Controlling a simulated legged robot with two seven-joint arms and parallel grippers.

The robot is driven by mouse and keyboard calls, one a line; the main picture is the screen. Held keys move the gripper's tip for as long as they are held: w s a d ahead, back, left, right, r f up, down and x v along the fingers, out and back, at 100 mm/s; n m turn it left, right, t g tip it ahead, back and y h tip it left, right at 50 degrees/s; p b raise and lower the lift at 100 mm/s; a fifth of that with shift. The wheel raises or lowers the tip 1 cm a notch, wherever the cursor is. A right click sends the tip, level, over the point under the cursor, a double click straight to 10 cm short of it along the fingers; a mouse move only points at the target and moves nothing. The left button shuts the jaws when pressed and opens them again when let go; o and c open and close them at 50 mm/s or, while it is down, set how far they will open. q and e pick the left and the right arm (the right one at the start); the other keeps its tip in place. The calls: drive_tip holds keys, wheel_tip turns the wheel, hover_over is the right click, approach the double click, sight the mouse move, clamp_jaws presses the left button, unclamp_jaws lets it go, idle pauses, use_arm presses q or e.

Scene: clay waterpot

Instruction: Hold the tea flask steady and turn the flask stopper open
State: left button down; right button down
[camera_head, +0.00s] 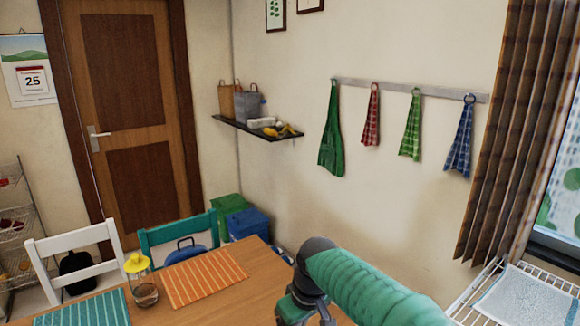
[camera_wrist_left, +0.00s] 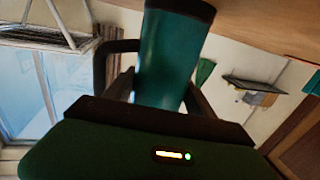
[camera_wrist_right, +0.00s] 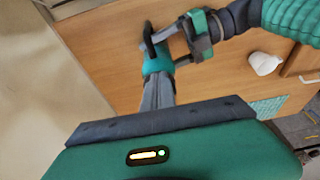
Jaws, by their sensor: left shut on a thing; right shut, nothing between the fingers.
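The tea flask (camera_wrist_left: 172,60) is a teal cylinder with a dark band at one end and a dark handle at its side. My left gripper (camera_wrist_left: 160,92) is shut on its body in the left wrist view. In the right wrist view the flask (camera_wrist_right: 157,62) is partly hidden, with my left gripper beside it. My right gripper (camera_wrist_right: 158,92) is shut and empty, its fingers overlapping the flask's near end in the picture; I cannot tell if they touch. I cannot make out the stopper. The flask does not show in the head view, where one teal arm of mine enters from the right.
The wooden table (camera_head: 235,303) carries an orange striped mat (camera_head: 205,275), a teal mat (camera_head: 95,310) and a glass jar with a yellow top (camera_head: 140,280). A white vessel (camera_wrist_right: 265,62) stands near the left arm. Chairs stand behind the table; a wire rack (camera_head: 470,300) is at right.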

drive_tip(key=shift+w+d, duration=0.6)
drive_tip(key=shift+d, duration=0.05)
drive_tip(key=shift+d, duration=0.1)
idle(0.3)
drive_tip(key=w+v, duration=0.1)
drive_tip(key=v, duration=0.4)
drive_tip(key=shift+s+r, duration=0.15)
drive_tip(key=shift+r, duration=0.4)
wheel_tip(320, 180, down, 6)
drive_tip(key=s+a, duration=0.2)
drive_tip(key=shift+a, duration=0.3)
drive_tip(key=shift+w+a, duration=0.15)
drive_tip(key=shift+w, duration=0.3)
idle(1.1)
